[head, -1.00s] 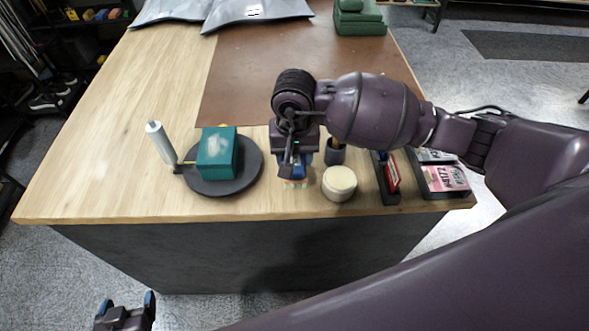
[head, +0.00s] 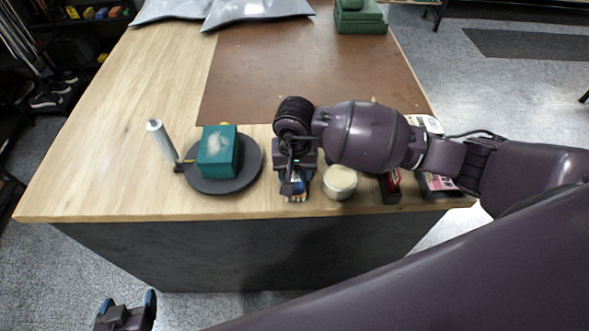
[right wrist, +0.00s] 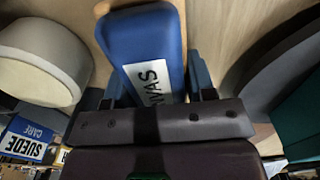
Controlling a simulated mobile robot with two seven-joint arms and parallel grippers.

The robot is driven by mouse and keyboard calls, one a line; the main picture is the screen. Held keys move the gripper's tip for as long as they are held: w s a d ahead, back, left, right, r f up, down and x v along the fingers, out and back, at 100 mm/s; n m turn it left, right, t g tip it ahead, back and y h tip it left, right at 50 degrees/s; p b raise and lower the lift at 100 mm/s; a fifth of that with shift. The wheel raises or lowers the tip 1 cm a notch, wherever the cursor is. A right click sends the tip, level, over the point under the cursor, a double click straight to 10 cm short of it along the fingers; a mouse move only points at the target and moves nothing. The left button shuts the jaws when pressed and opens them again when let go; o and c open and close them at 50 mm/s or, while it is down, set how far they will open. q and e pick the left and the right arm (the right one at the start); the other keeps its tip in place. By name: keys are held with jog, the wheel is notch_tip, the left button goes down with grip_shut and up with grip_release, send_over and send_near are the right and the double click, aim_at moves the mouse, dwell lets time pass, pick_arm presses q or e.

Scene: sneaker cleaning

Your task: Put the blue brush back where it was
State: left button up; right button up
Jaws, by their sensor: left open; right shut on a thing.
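The blue brush (head: 299,184) is in my right gripper (head: 293,188), bristles facing down, near the table's front edge. In the right wrist view the brush (right wrist: 143,45) is a blue block with a white label reading "WAS", the rest of the word being hidden. It sits between the fingers of the right gripper (right wrist: 152,85), which is shut on it. Whether the bristles touch the wooden table (head: 110,125) I cannot tell. My left gripper (head: 125,308) is open and empty, low in front of the table.
A cream-topped round tin (head: 340,182) stands just right of the brush. A teal box (head: 217,152) rests on a round dark plate (head: 252,172) to the left, beside a white tube (head: 161,141). A red item (head: 393,181) and cards are further right. A brown mat (head: 300,70) lies behind.

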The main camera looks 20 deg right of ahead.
jog(key=o, duration=1)
